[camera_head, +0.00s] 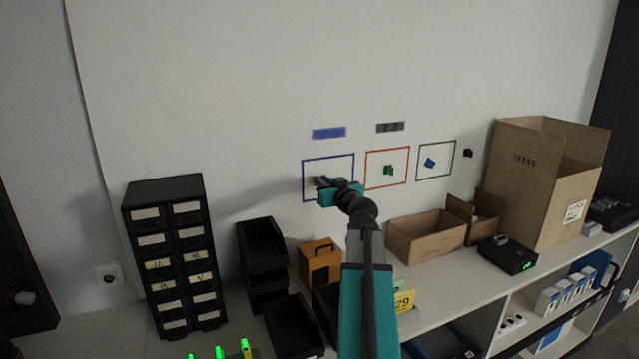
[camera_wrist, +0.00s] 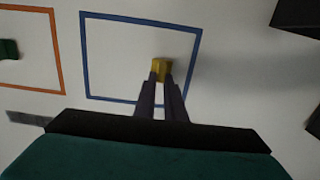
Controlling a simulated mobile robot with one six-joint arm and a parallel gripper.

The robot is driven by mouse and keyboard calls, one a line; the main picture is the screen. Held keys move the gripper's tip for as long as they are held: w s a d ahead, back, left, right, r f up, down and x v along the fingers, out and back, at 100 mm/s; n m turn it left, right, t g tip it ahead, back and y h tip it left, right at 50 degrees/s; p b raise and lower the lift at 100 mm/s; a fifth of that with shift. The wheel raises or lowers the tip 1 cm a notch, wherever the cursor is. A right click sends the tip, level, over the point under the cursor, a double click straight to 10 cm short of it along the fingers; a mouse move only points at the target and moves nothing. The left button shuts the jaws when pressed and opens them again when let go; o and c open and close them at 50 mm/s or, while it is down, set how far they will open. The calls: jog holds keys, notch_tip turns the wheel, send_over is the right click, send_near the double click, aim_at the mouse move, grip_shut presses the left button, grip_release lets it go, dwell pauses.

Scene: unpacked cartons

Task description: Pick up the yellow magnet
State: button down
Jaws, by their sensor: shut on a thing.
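The yellow magnet (camera_wrist: 162,67) shows in the wrist view, inside the blue outlined square (camera_wrist: 202,45) on the white wall board. My gripper (camera_wrist: 161,82) is shut on it, with a dark finger on each side of its lower part. I cannot tell whether the magnet still touches the board. In the head view my gripper (camera_head: 318,183) reaches the blue square (camera_head: 329,157), and the magnet is hidden there by the gripper.
A green magnet (camera_head: 389,170) sits in the orange square, a blue magnet (camera_head: 429,162) in the green square, and a black magnet (camera_head: 468,153) to their right. Below, the shelf holds a black drawer cabinet (camera_head: 175,255), black bins (camera_head: 262,246), an orange box (camera_head: 320,262) and open cartons (camera_head: 425,235).

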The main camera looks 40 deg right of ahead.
jog(key=shift+r+b, duration=0.15)
jog(key=shift+b, duration=0.25)
jog(key=shift+s+r+b, duration=0.15)
jog(key=shift+r+b, duration=0.85)
jog(key=shift+r, duration=2.3)
jog(key=f+b+v, duration=0.1)
jog(key=b+v, duration=0.7)
jog(key=v, duration=1.1)
jog(key=shift+s+a+b, duration=0.15)
jog(key=shift+s+b, duration=0.15)
jog(key=shift+b, duration=0.05)
jog(key=shift+r, duration=0.15)
